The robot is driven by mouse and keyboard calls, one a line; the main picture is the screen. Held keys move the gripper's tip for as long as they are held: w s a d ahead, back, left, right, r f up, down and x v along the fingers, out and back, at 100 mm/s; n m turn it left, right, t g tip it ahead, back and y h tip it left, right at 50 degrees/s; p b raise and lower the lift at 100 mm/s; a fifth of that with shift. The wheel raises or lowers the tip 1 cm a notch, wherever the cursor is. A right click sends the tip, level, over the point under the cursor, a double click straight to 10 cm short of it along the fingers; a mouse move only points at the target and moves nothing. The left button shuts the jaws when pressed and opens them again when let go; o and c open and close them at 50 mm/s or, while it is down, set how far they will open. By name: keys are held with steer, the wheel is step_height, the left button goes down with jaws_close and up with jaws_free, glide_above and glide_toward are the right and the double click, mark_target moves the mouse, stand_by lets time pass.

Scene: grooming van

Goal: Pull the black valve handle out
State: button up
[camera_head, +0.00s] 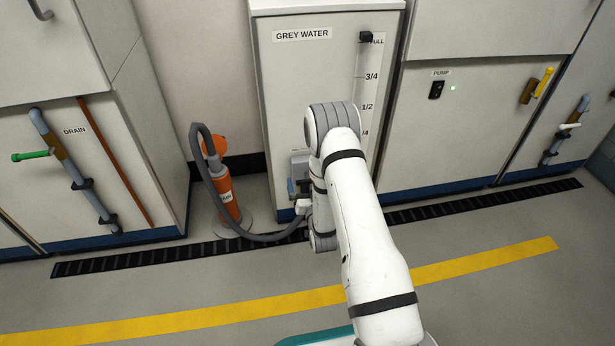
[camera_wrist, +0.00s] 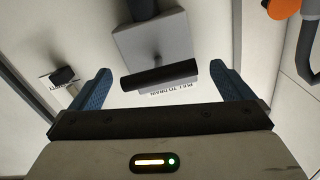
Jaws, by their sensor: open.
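The black valve handle (camera_wrist: 158,74) is a dark horizontal bar in the wrist view. It sits in front of a grey valve block (camera_wrist: 150,38) on the white tank front, with a partly covered label just below it that seems to read "PULL TO DRAIN". My gripper (camera_wrist: 161,69) is open, with one blue finger on each side of the bar and a visible gap at both ends. I cannot tell whether the bar lies fully between the fingers in depth. In the head view the grey valve block (camera_head: 299,165) shows low on the GREY WATER tank (camera_head: 288,75); my arm hides the handle.
An orange drain fitting (camera_head: 226,192) with a grey hose (camera_head: 203,165) stands left of the tank; the hose runs across the floor towards the tank's base. A black level marker (camera_head: 366,37) sits near FULL. A floor grate (camera_head: 160,256) runs along the cabinets; the open floor is clear.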

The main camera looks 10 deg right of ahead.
mark_target(306, 173)
steer(key=w+b, duration=0.1)
steer(key=w, duration=0.4)
steer(key=shift+d, duration=0.1)
